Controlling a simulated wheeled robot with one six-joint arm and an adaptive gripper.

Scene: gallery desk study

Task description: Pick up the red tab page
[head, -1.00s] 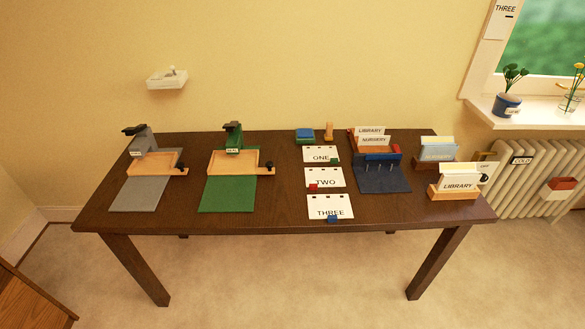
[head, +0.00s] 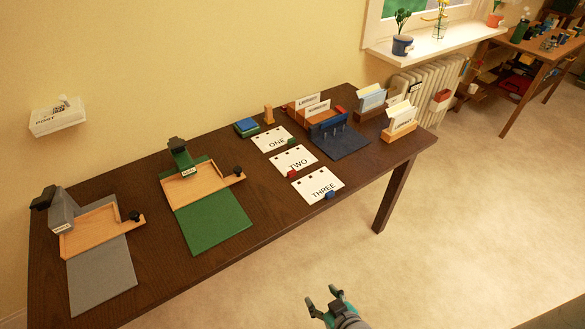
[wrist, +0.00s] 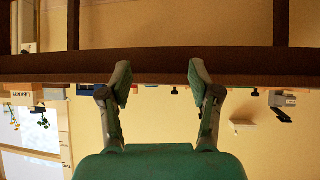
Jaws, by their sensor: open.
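The red tab page is the white sheet marked TWO (head: 297,161), with a small red tab at its lower left edge. It lies flat on the dark desk (head: 262,218), between the sheet marked ONE (head: 269,138) and the sheet marked THREE (head: 316,187), which has a blue tab. My gripper (head: 325,298) is open and empty, low in front of the desk and well apart from the page. In the wrist view my gripper (wrist: 159,72) shows its two fingers spread before the desk edge; that picture is upside down and the page is hidden there.
Grey (head: 101,275) and green (head: 213,220) mats with wooden trays lie to the left. A blue stand (head: 337,140) and card holders (head: 399,126) stand to the right of the pages. The floor before the desk is clear.

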